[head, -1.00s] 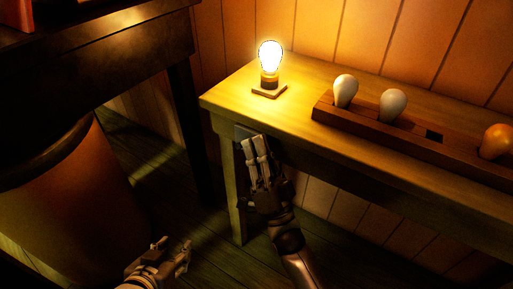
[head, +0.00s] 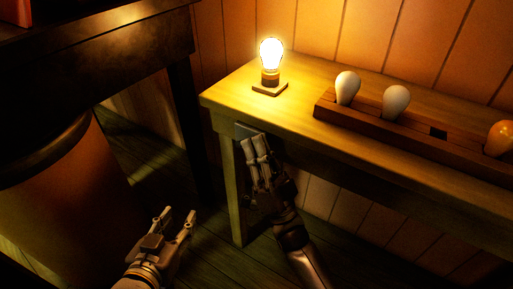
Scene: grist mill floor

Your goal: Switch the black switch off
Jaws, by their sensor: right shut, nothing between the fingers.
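A bulb (head: 271,54) glows brightly in its small base on the table top in the head view. A dark switch plate (head: 243,129) sits on the table's front edge near the left corner, below the bulb. Its middle and lower part are hidden behind my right gripper, so I cannot see how the switch is set. My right gripper (head: 254,143) is shut and empty, with its fingertips in front of the plate; I cannot tell whether they touch it. My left gripper (head: 178,214) is open and empty, low over the floor to the left of the table leg.
A wooden rack (head: 415,143) on the table (head: 400,183) holds two white bulbs (head: 347,87) (head: 396,102) and an orange bulb (head: 500,139), with an empty socket between. A large barrel (head: 60,210) and a dark bench (head: 110,60) stand on the left. Planks form the wall behind.

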